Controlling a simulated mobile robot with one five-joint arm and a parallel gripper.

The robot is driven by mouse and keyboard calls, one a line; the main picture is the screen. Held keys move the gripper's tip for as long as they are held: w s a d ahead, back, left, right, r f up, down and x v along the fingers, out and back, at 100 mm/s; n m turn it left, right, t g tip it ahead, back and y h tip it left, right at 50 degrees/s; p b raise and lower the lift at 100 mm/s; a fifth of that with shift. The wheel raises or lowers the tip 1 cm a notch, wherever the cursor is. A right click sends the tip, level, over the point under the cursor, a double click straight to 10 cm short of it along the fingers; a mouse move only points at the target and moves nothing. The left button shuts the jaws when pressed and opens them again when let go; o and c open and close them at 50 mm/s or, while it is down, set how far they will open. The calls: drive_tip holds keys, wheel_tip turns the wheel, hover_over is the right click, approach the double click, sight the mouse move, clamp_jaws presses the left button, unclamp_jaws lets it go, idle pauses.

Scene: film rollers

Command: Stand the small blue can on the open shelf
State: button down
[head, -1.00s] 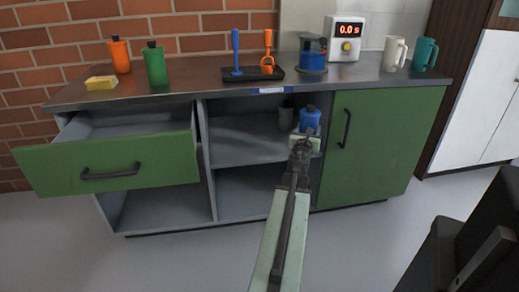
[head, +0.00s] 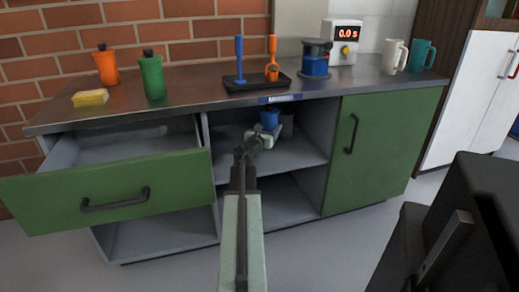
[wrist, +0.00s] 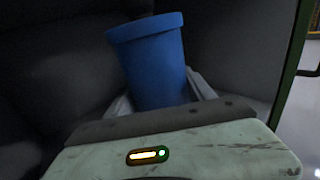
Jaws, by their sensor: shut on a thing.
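The small blue can (head: 269,119) is inside the upper level of the open middle bay of the green cabinet, above the open shelf (head: 292,156). My gripper (head: 263,136) reaches into this bay and is shut on the can. In the wrist view the blue can (wrist: 152,65) is between the two fingers (wrist: 160,98), tilted a little in the picture. Its underside is hidden by my gripper, so I cannot tell whether it touches the shelf.
An open drawer (head: 115,190) juts out left of the bay. The right green door (head: 380,150) is shut. Shelf room shows front right.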

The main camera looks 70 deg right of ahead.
drive_tip(key=f+b, duration=0.2)
drive_tip(key=f, duration=0.1)
drive_tip(key=f+b, duration=0.2)
drive_tip(key=f, duration=0.1)
drive_tip(key=shift+w+b, duration=0.2)
drive_tip(key=shift+b, duration=0.2)
drive_tip(key=shift+r, duration=0.15)
wheel_tip(320, 180, down, 4)
drive_tip(key=b, duration=0.3)
drive_tip(key=shift+a+b, duration=0.1)
drive_tip(key=shift+b, duration=0.3)
drive_tip(key=shift+c, duration=1.8)
unclamp_jaws()
drive_tip(key=shift+r, duration=0.1)
